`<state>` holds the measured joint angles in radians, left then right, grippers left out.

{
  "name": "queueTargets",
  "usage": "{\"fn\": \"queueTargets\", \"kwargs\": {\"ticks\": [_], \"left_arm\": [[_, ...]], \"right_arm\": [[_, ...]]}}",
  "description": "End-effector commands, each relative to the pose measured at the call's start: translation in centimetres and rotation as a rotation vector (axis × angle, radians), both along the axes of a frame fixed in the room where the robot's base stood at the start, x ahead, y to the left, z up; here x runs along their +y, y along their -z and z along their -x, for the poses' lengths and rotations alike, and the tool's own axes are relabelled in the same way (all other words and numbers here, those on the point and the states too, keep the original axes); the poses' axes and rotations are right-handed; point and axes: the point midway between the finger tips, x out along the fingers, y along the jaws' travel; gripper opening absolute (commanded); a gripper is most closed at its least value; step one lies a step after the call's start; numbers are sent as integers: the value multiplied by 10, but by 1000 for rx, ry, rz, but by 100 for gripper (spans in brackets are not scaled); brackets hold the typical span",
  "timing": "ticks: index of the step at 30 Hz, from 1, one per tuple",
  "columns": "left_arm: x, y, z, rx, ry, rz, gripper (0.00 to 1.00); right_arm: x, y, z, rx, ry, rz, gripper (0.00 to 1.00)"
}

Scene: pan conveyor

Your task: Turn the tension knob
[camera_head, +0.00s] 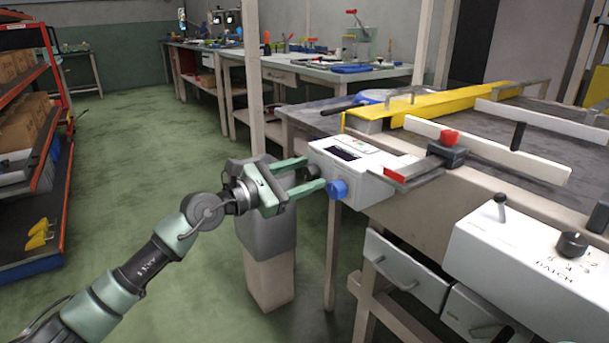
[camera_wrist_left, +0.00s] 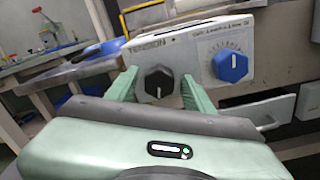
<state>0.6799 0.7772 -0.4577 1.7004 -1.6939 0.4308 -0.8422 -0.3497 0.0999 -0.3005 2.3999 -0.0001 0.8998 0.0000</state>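The tension knob is a black knob (camera_wrist_left: 157,82) with a white pointer line, below the word TENSION on a white control box (camera_head: 350,160). In the left wrist view it sits between the two green fingers of my left gripper (camera_wrist_left: 159,76); small gaps seem to show on both sides. My right gripper is not in view.
The box is fixed at the left end of the conveyor bench. A red-tipped clamp (camera_head: 447,137) and a yellow rail (camera_head: 450,103) lie behind it. A second white panel (camera_head: 520,255) with a black dial stands at the right. Open green floor is at the left.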

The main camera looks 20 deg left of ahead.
Motion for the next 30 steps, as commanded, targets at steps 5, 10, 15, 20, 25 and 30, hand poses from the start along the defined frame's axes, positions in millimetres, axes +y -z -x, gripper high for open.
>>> {"fn": "queueTargets", "kwargs": {"ticks": [5,10,15,20,25,30], "left_arm": [[0,0,0,1,0,1,56],[2,0,2,1,0,0,56],[15,1,19,2,-2,-3,56],[32,2,42,4,-1,-3,56],[44,3,57,2,-2,-1,56],[47,1,63,0,-1,0,56]], "right_arm": [[0,0,0,0,0,0,61],[0,-1,0,0,0,0,61],[0,-4,0,0,1,0,61],[0,-6,0,0,1,0,61],[0,-4,0,0,1,0,61],[0,-4,0,0,1,0,61]]}}
